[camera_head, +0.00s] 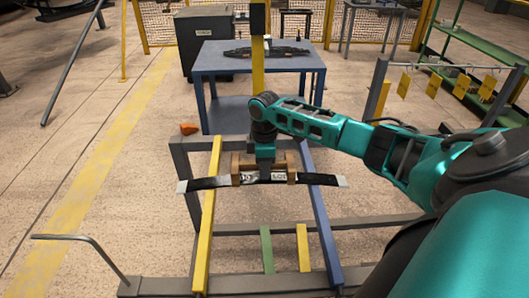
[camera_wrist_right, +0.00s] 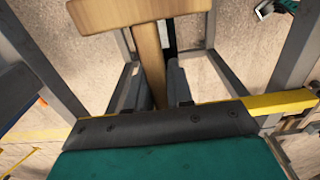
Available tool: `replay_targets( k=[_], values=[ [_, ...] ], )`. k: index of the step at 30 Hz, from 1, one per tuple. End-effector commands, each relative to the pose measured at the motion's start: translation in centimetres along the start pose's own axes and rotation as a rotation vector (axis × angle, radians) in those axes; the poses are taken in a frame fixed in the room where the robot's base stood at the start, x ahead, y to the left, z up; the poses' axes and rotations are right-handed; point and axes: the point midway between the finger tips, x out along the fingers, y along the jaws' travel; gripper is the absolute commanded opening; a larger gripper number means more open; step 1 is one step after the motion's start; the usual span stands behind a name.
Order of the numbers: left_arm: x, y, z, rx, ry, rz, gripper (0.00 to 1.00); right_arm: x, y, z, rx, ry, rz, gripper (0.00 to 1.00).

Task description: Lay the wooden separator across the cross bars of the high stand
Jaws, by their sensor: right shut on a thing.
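The wooden separator (camera_head: 291,163) is a light brown piece in the middle of the head view. In the right wrist view it is T-shaped, with a wide crosspiece (camera_wrist_right: 140,13) and a narrow stem. My right gripper (camera_head: 265,158) is shut on the stem, between its fingers (camera_wrist_right: 153,80). The high stand (camera_head: 190,168) is a grey frame with a yellow cross bar (camera_head: 207,230) and a blue cross bar (camera_head: 325,225). The separator is over the gap between these bars; whether it touches anything below is unclear. My left gripper is not seen.
A dark leaf spring (camera_head: 210,183) with pale ends and labels spans the two bars at the separator. Shorter green (camera_head: 267,250) and yellow (camera_head: 303,248) bars sit lower. A blue table (camera_head: 225,66) behind holds another dark spring (camera_head: 267,52). Hanging yellow tags (camera_head: 403,85) are at right.

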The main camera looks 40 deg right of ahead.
Motion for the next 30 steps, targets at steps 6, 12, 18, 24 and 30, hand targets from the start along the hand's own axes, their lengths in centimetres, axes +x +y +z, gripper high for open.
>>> replay_targets(
  k=[6, 12, 18, 24, 30],
  values=[
    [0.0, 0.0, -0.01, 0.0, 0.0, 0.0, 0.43, -0.01, 0.0, 0.0, 0.0, 0.0, 0.0, 0.0],
    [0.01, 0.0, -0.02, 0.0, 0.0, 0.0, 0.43, 0.0, 0.02, 0.03, 0.0, 0.0, 0.0, 0.0],
    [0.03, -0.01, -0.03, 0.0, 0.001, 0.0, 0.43, 0.04, 0.02, 0.02, 0.0, 0.0, 0.0, 0.0],
    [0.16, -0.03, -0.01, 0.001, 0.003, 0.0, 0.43, 0.42, 0.02, 0.02, 0.0, 0.0, 0.0, 0.0],
    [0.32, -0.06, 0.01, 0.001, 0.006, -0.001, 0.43, 0.92, 0.03, 0.01, 0.0, 0.0, 0.001, 0.0]
  ],
)
